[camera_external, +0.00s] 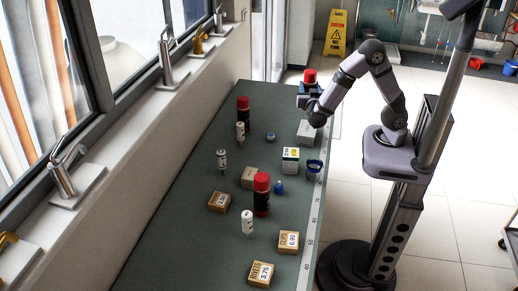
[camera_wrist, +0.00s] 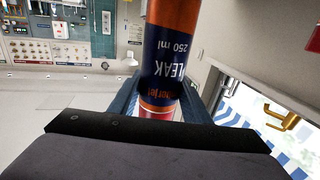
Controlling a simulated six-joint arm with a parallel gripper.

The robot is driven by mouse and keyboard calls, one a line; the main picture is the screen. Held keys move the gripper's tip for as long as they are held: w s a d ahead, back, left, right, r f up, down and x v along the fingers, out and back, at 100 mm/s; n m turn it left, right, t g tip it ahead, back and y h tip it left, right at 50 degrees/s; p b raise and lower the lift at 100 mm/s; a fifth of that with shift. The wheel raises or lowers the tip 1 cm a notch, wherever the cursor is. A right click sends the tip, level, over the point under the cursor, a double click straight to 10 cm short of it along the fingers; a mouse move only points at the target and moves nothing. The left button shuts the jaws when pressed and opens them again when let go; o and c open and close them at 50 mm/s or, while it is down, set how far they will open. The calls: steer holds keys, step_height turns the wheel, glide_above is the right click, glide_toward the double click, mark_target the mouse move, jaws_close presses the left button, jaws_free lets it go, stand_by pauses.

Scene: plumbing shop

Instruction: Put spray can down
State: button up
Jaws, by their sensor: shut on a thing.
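My gripper (camera_external: 308,100) is shut on a spray can with a red cap (camera_external: 310,76), above the far right end of the green table (camera_external: 185,225). In the wrist view the spray can (camera_wrist: 172,55) stands between the fingers, its dark blue and orange label reading "LEAK 250 ml" upside down. In the outside view it looks roughly upright. My gripper hides its lower part, so I cannot tell whether its base touches the table.
Two similar red-capped cans (camera_external: 243,108) (camera_external: 262,198) stand on the table. A grey block (camera_external: 306,132) is near my gripper. The near left tabletop is clear.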

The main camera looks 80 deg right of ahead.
steer(key=shift+s+d+g, duration=0.1)
steer(key=shift+s+g, duration=0.2)
steer(key=shift+s, duration=0.2)
steer(key=shift+f+p, duration=0.5)
steer(key=shift+f, duration=4.55)
steer(key=shift+f, duration=0.15)
steer(key=o, duration=1.2)
steer(key=shift+o, duration=0.2)
steer(key=a+b, duration=0.2)
steer(key=a, duration=0.3)
step_height(320, 180, up, 7)
steer(key=s, duration=0.1)
